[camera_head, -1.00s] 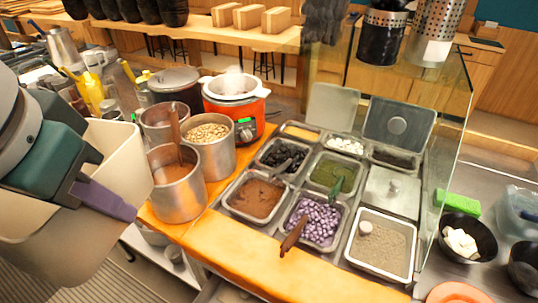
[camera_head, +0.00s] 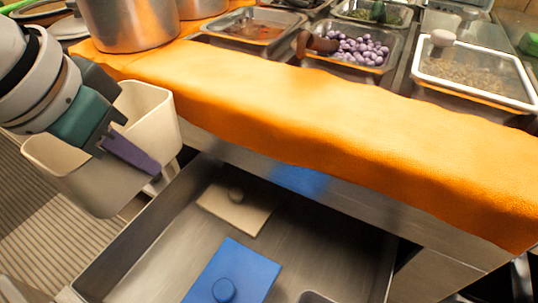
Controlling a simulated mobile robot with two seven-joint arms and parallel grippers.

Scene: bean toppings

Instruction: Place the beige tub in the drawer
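The beige tub (camera_head: 150,110) is at the left, held in the air with its open top up and slightly tilted. My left gripper (camera_head: 128,152) is shut on the tub's wall, with one purple finger showing on its near side. The open metal drawer (camera_head: 120,268) lies below the orange-covered counter, to the lower right of the tub. The tub is beside the drawer's left wall, not over its middle. My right gripper is not in view.
In the drawer lie a beige lid (camera_head: 238,208) with a knob and a blue lid (camera_head: 236,272). The orange cloth (camera_head: 300,105) covers the counter edge above. Metal pots (camera_head: 125,22) and topping trays stand behind.

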